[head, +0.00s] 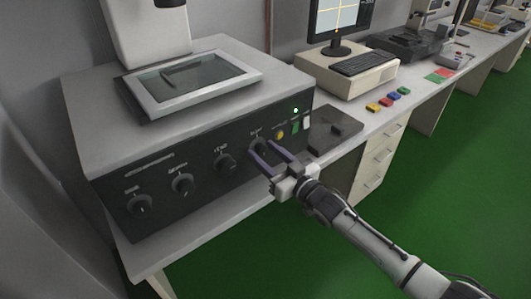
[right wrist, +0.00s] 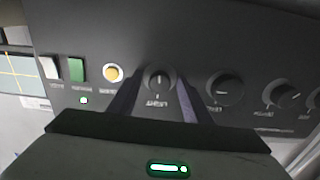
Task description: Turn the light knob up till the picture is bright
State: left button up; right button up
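The dark instrument box has a front panel (head: 205,195) with a row of round black knobs. The rightmost knob (head: 260,146) has a blurred label; it also shows in the right wrist view (right wrist: 159,79), its pale mark in line with the label. My right gripper (head: 263,149) reaches the panel with one finger on each side of this knob. In the right wrist view the fingers look spread, with dark gaps beside the knob; contact is not clear. The monitor (head: 340,18) shows yellow crossing lines on a grey-blue screen. My left gripper is out of view.
A yellow button (head: 279,135), a green switch (right wrist: 76,69) and a white switch (right wrist: 50,67) sit beside the knob. Another knob (head: 225,162) is on its other side. A dark flat block (head: 335,135) lies on the bench by the box. Green floor is open in front.

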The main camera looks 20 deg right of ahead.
jog(key=v, duration=1)
jog(key=shift+s, duration=0.15)
jog(key=shift+d, duration=0.1)
jog(key=s+a+f+g+h, duration=0.2)
jog(key=s+f+g, duration=0.2)
jog(key=s+f, duration=0.6)
jog(key=s+a+f+m+g+h, duration=0.1)
jog(key=s+a+f+g, duration=0.2)
jog(key=s+f, duration=0.8)
jog(key=s+g, duration=0.1)
jog(key=s, duration=0.4)
jog(key=shift+a+f+m+g+h, duration=0.15)
jog(key=shift+f+m+g+h, duration=0.15)
jog(key=shift+h, duration=0.1)
